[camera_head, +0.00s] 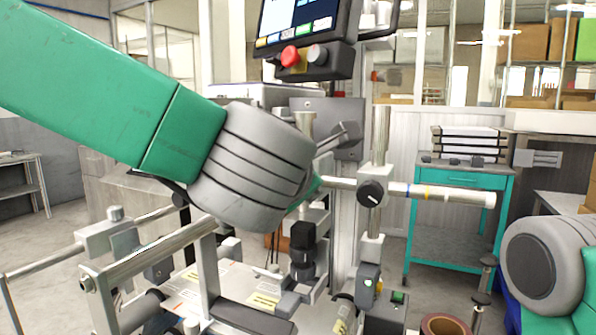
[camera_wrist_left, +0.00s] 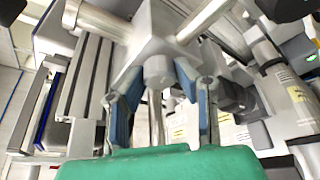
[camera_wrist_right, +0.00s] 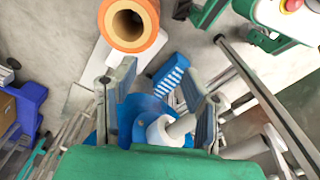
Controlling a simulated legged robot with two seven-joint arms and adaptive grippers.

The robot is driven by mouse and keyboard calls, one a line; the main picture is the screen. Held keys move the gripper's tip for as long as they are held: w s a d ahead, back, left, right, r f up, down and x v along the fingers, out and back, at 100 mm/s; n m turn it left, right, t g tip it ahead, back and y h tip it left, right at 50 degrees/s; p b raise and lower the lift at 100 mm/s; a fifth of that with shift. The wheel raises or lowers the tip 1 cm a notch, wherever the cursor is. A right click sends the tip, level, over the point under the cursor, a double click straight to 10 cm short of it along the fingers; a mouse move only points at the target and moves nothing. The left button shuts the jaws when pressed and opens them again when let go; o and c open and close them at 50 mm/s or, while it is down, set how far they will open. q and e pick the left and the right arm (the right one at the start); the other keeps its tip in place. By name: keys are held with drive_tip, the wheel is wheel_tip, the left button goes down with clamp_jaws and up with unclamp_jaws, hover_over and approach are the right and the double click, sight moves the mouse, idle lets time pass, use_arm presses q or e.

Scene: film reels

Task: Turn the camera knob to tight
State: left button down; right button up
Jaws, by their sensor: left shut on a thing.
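A black round knob (camera_head: 371,193) with a white pointer line sits on a clamp block on the upright post in the head view. My left gripper (camera_wrist_left: 160,90) is shut on a grey cylindrical knob (camera_wrist_left: 158,70) under a clamp block, one blue-padded finger on each side. In the head view my left wrist hides most of this grip; whether the two knobs are the same cannot be told. A black camera-like unit (camera_head: 302,245) stands below the arm. My right gripper (camera_wrist_right: 160,90) is open, with nothing between its fingertips.
A screen with a red button (camera_head: 290,56) is above the left arm. A horizontal rod (camera_head: 440,193) sticks out right of the clamp. A teal cart (camera_head: 460,180) stands behind. An orange-brown roll (camera_wrist_right: 128,22) and a blue object (camera_wrist_right: 150,120) lie below my right gripper.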

use_arm(q)
drive_tip(key=m+t, duration=0.1)
drive_tip(key=m, duration=0.1)
drive_tip(key=m+y, duration=0.1)
drive_tip(key=m, duration=0.1)
drive_tip(key=shift+d+f+t+y, duration=0.1)
drive_tip(key=shift+f+t+y, duration=0.1)
drive_tip(key=shift+t+y, duration=0.15)
drive_tip(key=shift+f+m+t, duration=0.1)
drive_tip(key=shift+m+t, duration=0.55)
drive_tip(key=shift+m, duration=0.75)
drive_tip(key=shift+s+f, duration=0.1)
drive_tip(key=c, duration=1.3)
unclamp_jaws()
drive_tip(key=shift+o, duration=0.2)
drive_tip(key=shift+d, duration=0.1)
drive_tip(key=s, duration=1.2)
drive_tip(key=shift+r, duration=0.2)
drive_tip(key=shift+w, duration=0.1)
